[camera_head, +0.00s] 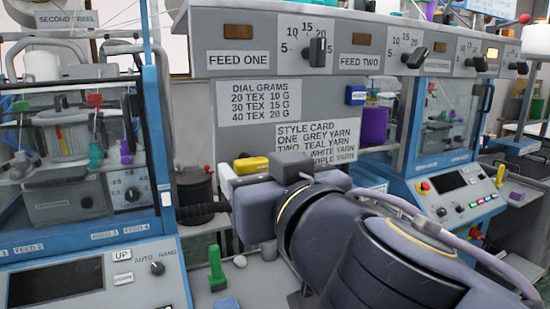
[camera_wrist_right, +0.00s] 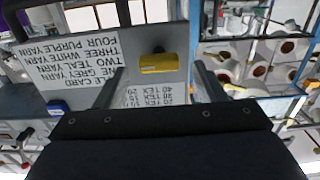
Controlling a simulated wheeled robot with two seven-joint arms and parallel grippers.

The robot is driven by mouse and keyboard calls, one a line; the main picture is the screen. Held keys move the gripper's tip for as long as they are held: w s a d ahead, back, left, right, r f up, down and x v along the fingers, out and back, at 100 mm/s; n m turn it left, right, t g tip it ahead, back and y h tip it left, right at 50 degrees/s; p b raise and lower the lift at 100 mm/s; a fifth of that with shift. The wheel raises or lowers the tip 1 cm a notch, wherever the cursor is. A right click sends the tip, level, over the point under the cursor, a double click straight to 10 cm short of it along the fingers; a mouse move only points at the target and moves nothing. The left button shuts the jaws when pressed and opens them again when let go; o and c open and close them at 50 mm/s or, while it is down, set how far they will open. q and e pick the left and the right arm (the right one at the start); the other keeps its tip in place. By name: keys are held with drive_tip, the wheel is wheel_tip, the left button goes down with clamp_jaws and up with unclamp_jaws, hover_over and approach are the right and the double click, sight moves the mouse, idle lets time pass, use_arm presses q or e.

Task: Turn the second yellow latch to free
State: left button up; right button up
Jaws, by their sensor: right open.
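A yellow latch (camera_head: 251,164) shows as a short horizontal bar below the dial and style cards, just beyond my right gripper. The wrist view, which is upside down, shows a yellow latch (camera_wrist_right: 158,63) between my right gripper's fingers (camera_wrist_right: 159,72) in the picture. The fingers are wide apart, with nothing held between them. I cannot tell how far the latch is from the fingertips. In the head view my right gripper (camera_head: 270,205) reaches in from the lower right, its fingertips mostly hidden. My left gripper is not in view.
The dial card (camera_head: 258,102) and style card (camera_head: 316,143) are on the grey panel. A blue-framed machine (camera_head: 160,130) stands at left, another control console (camera_head: 455,190) at right. A green lever (camera_head: 216,270) stands on the surface below my right gripper.

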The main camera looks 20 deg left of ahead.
drive_tip(key=shift+x, duration=1.05)
drive_tip(key=shift+c, duration=0.3)
drive_tip(key=c, duration=0.9)
